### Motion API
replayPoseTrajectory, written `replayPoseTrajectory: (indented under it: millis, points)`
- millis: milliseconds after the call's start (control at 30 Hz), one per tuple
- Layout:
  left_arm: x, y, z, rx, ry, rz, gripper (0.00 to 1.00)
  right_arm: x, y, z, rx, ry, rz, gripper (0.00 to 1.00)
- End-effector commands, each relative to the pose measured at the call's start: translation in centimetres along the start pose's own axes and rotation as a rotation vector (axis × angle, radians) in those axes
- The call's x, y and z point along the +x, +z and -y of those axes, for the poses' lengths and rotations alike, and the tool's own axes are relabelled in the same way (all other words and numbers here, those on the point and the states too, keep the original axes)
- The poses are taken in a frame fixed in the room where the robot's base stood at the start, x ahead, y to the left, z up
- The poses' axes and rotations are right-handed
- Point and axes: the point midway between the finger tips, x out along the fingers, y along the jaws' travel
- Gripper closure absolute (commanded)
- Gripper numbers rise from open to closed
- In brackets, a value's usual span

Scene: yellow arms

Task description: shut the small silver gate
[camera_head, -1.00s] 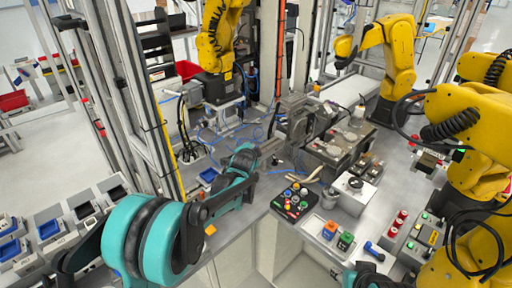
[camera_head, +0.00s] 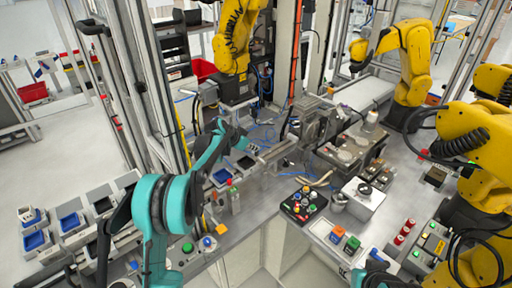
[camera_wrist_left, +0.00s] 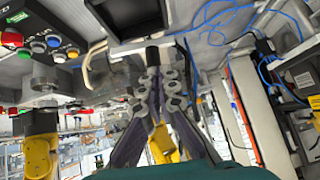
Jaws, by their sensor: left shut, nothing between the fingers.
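My left gripper (camera_head: 238,136) is at the end of the teal arm in the head view, above the middle of the bench. In the left wrist view the gripper (camera_wrist_left: 158,66) has its fingers together, with nothing held. A silver machine (camera_head: 312,122) with a silver rail-like part (camera_head: 276,152) stands just right of the gripper in the head view. I cannot tell for certain which silver part is the small gate, or whether it is open. In the left wrist view a grey metal edge (camera_wrist_left: 128,46) lies close beyond the fingertips; contact is unclear. My right gripper is out of view.
A black button box (camera_head: 302,205), a white box (camera_head: 363,198) and a tray with coloured blocks (camera_head: 335,238) stand on the right. Yellow arms (camera_head: 403,62) stand behind and to the right. Blue cables (camera_wrist_left: 218,22) run near the gripper.

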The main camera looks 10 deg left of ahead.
Motion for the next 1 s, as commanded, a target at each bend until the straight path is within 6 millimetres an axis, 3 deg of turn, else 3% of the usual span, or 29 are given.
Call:
replayPoseTrajectory:
  millis: [800,1000]
  points:
    - [0.47,0.42,0.51,0.004,-0.003,0.001,1.00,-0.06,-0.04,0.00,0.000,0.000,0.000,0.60]
    - [-0.49,-0.53,0.63,0.004,-0.003,0.001,1.00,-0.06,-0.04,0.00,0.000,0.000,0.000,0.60]
